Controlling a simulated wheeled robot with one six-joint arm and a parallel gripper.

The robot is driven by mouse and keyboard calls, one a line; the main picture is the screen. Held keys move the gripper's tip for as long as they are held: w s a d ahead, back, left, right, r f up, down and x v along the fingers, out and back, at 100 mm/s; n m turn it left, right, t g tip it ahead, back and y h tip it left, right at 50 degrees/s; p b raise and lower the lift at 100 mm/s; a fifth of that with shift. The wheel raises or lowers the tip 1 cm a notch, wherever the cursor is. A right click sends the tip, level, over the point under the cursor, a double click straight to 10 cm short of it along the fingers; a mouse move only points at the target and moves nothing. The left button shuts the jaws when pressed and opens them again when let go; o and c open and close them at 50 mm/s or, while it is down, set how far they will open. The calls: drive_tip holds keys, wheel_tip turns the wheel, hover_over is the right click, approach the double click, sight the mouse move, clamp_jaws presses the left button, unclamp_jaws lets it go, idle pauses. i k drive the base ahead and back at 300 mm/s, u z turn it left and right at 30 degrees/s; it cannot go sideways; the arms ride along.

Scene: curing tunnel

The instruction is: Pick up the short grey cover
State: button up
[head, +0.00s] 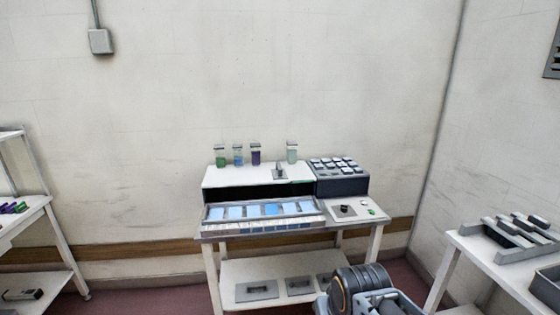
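Several flat grey plates with dark handles lie on the lower shelf of the middle table. A wider one (257,291) is at the left, a shorter one (300,292) is in the middle, and another (324,281) at the right is partly hidden behind my arm. The shorter one looks like the short grey cover, but I cannot be sure from here. My arm shows at the bottom right of the shelf. My gripper is not visible, so its fingers and anything in them cannot be seen.
The table (209,262) carries a white tunnel housing (235,176) with several jars on top, a row of blue-lit windows (272,209), and a dark box (342,186) of small blocks. Side tables stand left (30,215) and right (485,262). Table legs frame the lower shelf.

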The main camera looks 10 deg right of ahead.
sight(279, 170)
drive_tip(key=z, duration=0.15)
drive_tip(key=i, duration=1.65)
drive_tip(key=u, duration=0.5)
